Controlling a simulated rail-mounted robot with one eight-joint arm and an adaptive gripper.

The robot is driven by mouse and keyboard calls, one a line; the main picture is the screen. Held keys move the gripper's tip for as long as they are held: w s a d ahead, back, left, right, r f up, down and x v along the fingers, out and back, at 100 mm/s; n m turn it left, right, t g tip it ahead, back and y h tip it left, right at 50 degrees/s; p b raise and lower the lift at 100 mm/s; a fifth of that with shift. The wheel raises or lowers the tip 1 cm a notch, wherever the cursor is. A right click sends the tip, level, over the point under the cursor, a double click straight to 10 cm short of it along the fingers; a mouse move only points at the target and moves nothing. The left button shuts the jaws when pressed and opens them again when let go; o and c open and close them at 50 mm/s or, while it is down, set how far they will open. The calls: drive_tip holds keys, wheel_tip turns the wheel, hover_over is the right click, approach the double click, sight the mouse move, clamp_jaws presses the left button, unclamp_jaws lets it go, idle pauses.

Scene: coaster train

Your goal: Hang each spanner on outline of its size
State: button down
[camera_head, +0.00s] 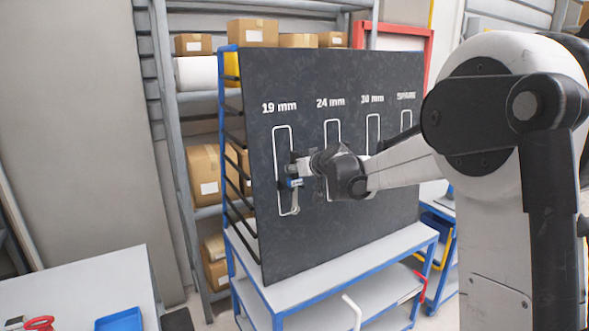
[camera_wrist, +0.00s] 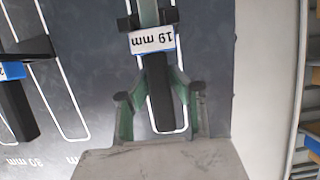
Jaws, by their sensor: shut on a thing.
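A black pegboard (camera_head: 345,225) carries white outlines under 19 mm, 24 mm, 30 mm and SPARE headings. My gripper (camera_head: 293,170) is in front of the 19 mm outline (camera_head: 277,150). It is shut on a spanner (camera_head: 295,202) that hangs down over this outline. The spanner's tag (camera_wrist: 152,40) reads 19 mm, upside down in the wrist view, and my fingers (camera_wrist: 150,97) lie on both sides of its dark handle. Whether it touches the board is unclear. Another dark spanner (camera_wrist: 14,112) with a blue tag shows at the left of the wrist view. My wrist hides much of the 24 mm outline (camera_head: 332,130).
The board stands on a blue-framed white cart (camera_head: 345,262). A white table (camera_head: 75,285) at lower left holds a blue tray (camera_head: 120,320) and a red-handled tool (camera_head: 40,323). Shelves with cardboard boxes (camera_head: 203,172) stand behind the board. My arm covers the right side.

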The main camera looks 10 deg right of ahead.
drive_tip(key=c, duration=1.5)
unclamp_jaws()
drive_tip(key=v, duration=1.1)
drive_tip(key=s+a+f+g+b, duration=0.2)
drive_tip(key=s+b, duration=0.1)
drive_tip(key=s, duration=0.8)
drive_tip(key=s+f+m+g+h+b, duration=0.1)
drive_tip(key=s+f+b, duration=0.1)
drive_tip(key=s+f, duration=0.4)
drive_tip(key=s+d+f+m+g+h+b, duration=0.1)
drive_tip(key=s+f, duration=0.5)
drive_tip(key=s, duration=0.8)
drive_tip(key=s+d+f+m+g+h+b, duration=0.1)
drive_tip(key=s+f+m+h+b, duration=0.1)
drive_tip(key=s+f, duration=0.5)
drive_tip(key=shift+s+f+g+h+b, duration=0.15)
drive_tip(key=shift+s+b, duration=0.2)
drive_tip(key=shift+s, duration=0.6)
drive_tip(key=shift+s+r+g+h+b, duration=0.15)
drive_tip(key=shift+s+b, duration=0.2)
drive_tip(key=shift+s, duration=0.6)
